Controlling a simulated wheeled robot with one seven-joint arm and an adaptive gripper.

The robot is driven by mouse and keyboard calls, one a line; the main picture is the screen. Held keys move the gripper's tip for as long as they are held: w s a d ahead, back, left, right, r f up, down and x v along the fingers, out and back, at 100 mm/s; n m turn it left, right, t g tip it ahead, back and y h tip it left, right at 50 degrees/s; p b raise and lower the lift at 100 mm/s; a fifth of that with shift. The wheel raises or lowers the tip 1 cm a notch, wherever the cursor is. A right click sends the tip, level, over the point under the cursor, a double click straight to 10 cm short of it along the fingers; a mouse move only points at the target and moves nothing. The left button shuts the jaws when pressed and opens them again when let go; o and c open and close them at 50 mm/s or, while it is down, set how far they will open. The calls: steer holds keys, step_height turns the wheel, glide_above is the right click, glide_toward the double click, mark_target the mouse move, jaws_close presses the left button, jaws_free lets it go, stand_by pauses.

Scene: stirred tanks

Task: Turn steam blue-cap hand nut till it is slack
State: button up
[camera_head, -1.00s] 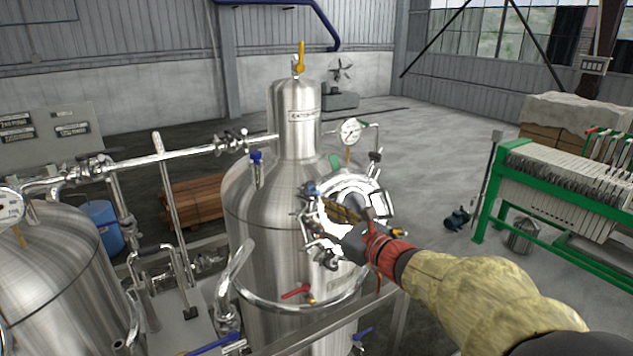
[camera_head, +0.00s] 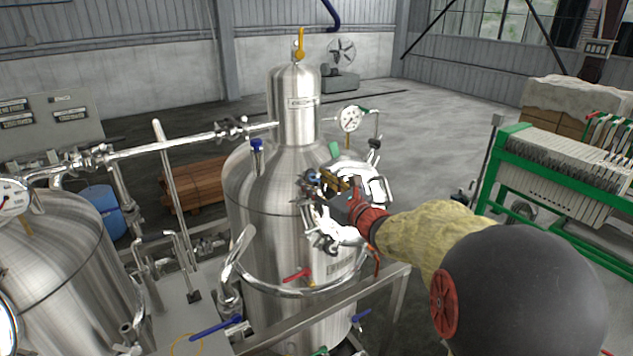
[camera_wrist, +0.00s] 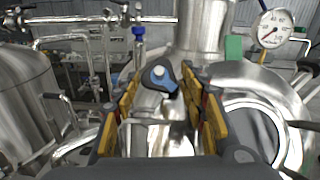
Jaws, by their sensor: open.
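In the head view, my gripper (camera_head: 330,183) is at the manway on the front of the middle steel tank (camera_head: 262,215). A small blue spot there (camera_head: 312,176) seems to be the same nut, partly hidden by the gripper.
The round manway opening (camera_wrist: 262,128) is right of my gripper. A pressure gauge (camera_head: 350,118) stands above it. A blue-topped valve (camera_head: 257,148) is on the tank's shoulder. A red-handled valve (camera_head: 298,274) and a frame rail are below. Another tank (camera_head: 60,260) stands left.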

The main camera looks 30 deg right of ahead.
steer(key=shift+c, duration=0.6)
steer(key=c, duration=0.7)
steer(key=shift+c, duration=0.4)
